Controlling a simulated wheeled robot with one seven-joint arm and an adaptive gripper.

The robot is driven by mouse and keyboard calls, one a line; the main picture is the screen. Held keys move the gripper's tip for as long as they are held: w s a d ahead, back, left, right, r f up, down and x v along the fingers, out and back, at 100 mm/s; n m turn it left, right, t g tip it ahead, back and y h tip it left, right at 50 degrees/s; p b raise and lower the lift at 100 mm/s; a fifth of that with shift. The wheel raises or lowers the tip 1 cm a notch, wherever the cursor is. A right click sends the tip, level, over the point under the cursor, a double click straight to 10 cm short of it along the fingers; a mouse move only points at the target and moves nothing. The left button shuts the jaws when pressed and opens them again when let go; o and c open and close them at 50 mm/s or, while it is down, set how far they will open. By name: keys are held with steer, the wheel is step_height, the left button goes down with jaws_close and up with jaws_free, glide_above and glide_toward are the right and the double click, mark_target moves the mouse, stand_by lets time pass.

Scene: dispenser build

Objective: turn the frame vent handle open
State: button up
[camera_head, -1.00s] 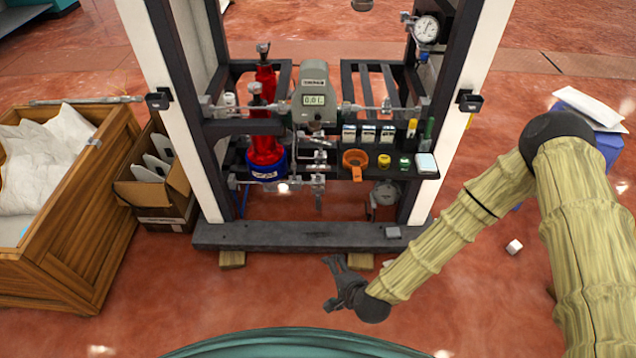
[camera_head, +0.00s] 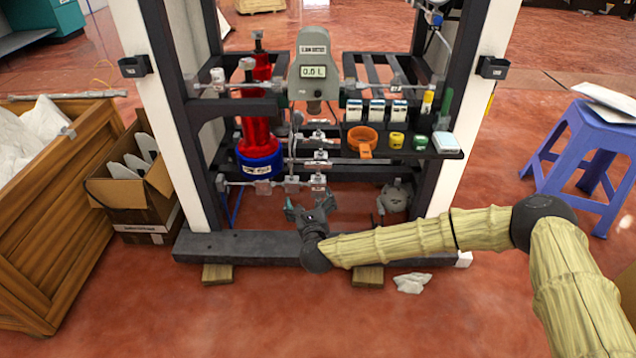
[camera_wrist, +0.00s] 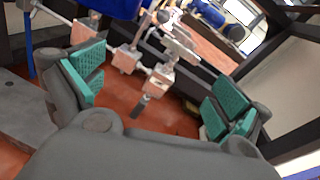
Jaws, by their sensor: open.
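My gripper (camera_head: 308,206) is open and empty at the lower front of the dispenser frame (camera_head: 225,247), just below the small metal valves. In the wrist view the two green-padded fingers of my gripper (camera_wrist: 157,86) are spread wide. A metal valve block (camera_wrist: 160,77) with a dark stub pointing down shows beyond and between the fingers, apart from them. A second block (camera_wrist: 127,58) sits to its left on the same pipework. The pipe row with valves (camera_head: 291,185) also shows in the head view. I cannot tell for sure which handle is the frame vent handle.
A red cylinder with a blue base (camera_head: 260,160) stands left of the valves. A shelf (camera_head: 448,154) with an orange ring (camera_head: 362,139) and small jars is above right. A grey round device (camera_head: 396,196) sits low right. Dark posts flank the opening.

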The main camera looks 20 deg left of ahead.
mark_target(318, 165)
steer(key=w+m+b, duration=0.1)
steer(key=w+b, duration=0.1)
steer(key=w, duration=0.2)
steer(key=w+a+m+t+h+b, duration=0.1)
steer(key=w+b, duration=0.2)
steer(key=w, duration=0.2)
steer(key=w+m+b, duration=0.2)
steer(key=w, duration=0.3)
steer(key=shift+a+t+h, duration=0.15)
steer(key=shift+t+h, duration=0.15)
steer(key=shift+t, duration=0.1)
steer(key=shift+w+a+r+b, duration=0.1)
steer(key=shift+w+a+b, duration=0.15)
steer(key=shift+w+b, duration=0.3)
steer(key=shift+w, duration=0.15)
steer(key=c, duration=0.9)
